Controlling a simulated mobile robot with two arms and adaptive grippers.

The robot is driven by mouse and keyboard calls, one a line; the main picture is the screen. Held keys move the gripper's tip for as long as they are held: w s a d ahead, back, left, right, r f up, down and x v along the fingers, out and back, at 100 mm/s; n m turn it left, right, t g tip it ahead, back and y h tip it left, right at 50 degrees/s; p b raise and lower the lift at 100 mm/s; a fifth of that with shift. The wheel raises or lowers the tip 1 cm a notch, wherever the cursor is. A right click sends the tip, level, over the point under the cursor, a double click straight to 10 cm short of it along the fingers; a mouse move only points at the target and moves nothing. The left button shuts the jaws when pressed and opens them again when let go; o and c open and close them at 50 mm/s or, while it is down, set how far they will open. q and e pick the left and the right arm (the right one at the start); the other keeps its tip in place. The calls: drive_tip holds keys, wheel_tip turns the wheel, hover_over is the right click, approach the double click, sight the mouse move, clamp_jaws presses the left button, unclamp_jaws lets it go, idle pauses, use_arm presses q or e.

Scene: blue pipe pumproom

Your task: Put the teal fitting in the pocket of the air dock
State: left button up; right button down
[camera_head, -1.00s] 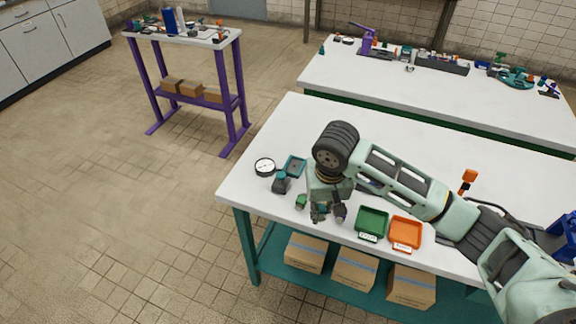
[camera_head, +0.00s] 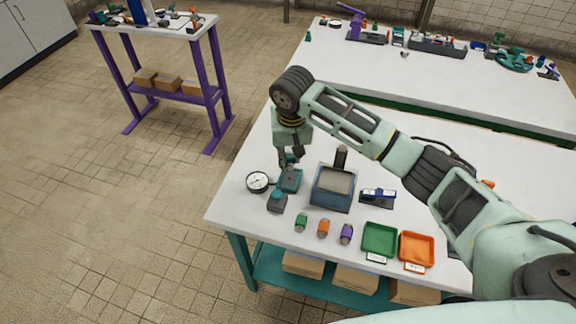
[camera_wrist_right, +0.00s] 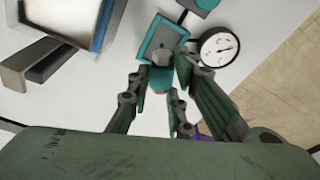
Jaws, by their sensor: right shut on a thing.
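The teal fitting (camera_wrist_right: 157,76), with a grey top end, is between the fingers of my right gripper (camera_wrist_right: 158,82) in the right wrist view. My right gripper (camera_head: 290,157) is shut on it, pointing down at the back edge of the air dock. The air dock (camera_head: 291,181) is a small teal-topped block near the table's left edge; it also shows in the right wrist view (camera_wrist_right: 150,45). The fitting overlaps the dock there, and I cannot tell whether it touches the dock or is above it. The pocket is hidden. My left gripper is not in view.
Green (camera_head: 301,222), orange (camera_head: 323,228) and purple (camera_head: 346,234) fittings line the front, beside green (camera_head: 380,239) and orange (camera_head: 416,249) trays.

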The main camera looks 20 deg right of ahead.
sight(291, 165)
drive_tip(key=f, duration=0.2)
drive_tip(key=shift+s+f, duration=0.3)
drive_tip(key=shift+f, duration=0.1)
drive_tip(key=f, duration=0.2)
drive_tip(key=shift+w+f+p, duration=0.2)
drive_tip(key=shift+f+p, duration=0.1)
drive_tip(key=shift+f, duration=0.4)
drive_tip(key=c, duration=1.6)
unclamp_jaws()
drive_tip(key=shift+r, duration=0.4)
drive_tip(key=r, duration=0.3)
drive_tip(key=s+r, duration=0.1)
drive_tip(key=r, duration=0.3)
drive_tip(key=r+b, duration=0.1)
drive_tip(key=r, duration=0.2)
drive_tip(key=shift+s+a+r, duration=0.15)
drive_tip(key=shift+s+a, duration=0.05)
drive_tip(key=shift+s, duration=0.15)
drive_tip(key=shift+r, duration=0.45)
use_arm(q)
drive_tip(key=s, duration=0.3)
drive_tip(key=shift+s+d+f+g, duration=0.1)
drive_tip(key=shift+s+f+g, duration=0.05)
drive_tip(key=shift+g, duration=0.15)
